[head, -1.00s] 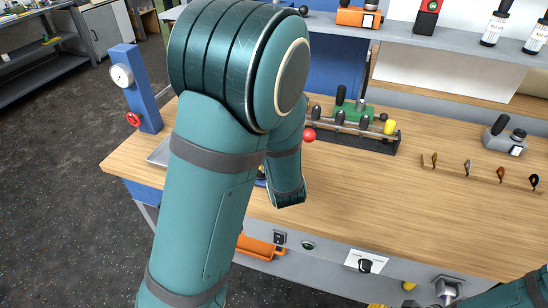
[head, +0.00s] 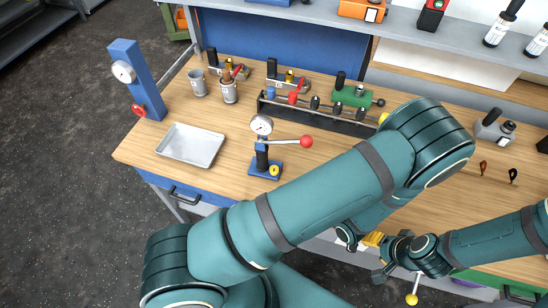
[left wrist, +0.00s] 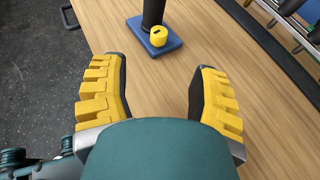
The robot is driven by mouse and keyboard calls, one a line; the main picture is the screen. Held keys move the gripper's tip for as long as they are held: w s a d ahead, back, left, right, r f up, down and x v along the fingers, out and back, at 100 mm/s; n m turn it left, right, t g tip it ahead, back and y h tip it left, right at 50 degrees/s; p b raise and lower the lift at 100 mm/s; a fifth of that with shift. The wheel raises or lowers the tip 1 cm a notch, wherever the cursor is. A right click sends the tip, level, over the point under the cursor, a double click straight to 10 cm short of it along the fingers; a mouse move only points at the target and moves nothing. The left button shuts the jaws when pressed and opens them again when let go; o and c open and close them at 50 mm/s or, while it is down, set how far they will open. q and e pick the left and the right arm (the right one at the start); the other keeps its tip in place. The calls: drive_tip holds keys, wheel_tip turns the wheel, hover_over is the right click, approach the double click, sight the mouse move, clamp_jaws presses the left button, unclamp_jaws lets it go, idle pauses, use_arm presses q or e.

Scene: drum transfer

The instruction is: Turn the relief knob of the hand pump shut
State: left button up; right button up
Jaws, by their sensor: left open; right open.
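The hand pump stands upright on a blue base (head: 266,168) on the bench, with a round gauge (head: 262,125) and a lever with a red ball end (head: 306,141). Its yellow relief knob (head: 274,170) sits on the base; the knob also shows in the left wrist view (left wrist: 158,37), with a dark slot on top. My left gripper (left wrist: 158,85) is open and empty, with the knob beyond its yellow fingertips, apart from them. In the head view my left forearm hides it. My right gripper (head: 374,243) is open at the bench's front edge, away from the pump.
A metal tray (head: 191,145) lies left of the pump. A blue post with a gauge and red handwheel (head: 139,110) stands at the left edge. Bare wood lies around the pump's base.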

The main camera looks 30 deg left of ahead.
sight(274, 169)
use_arm(q)
drive_tip(key=x, duration=1.3)
drive_tip(key=shift+a+f, duration=0.15)
drive_tip(key=shift+a, duration=0.15)
drive_tip(key=shift+o, duration=0.2)
clamp_jaws()
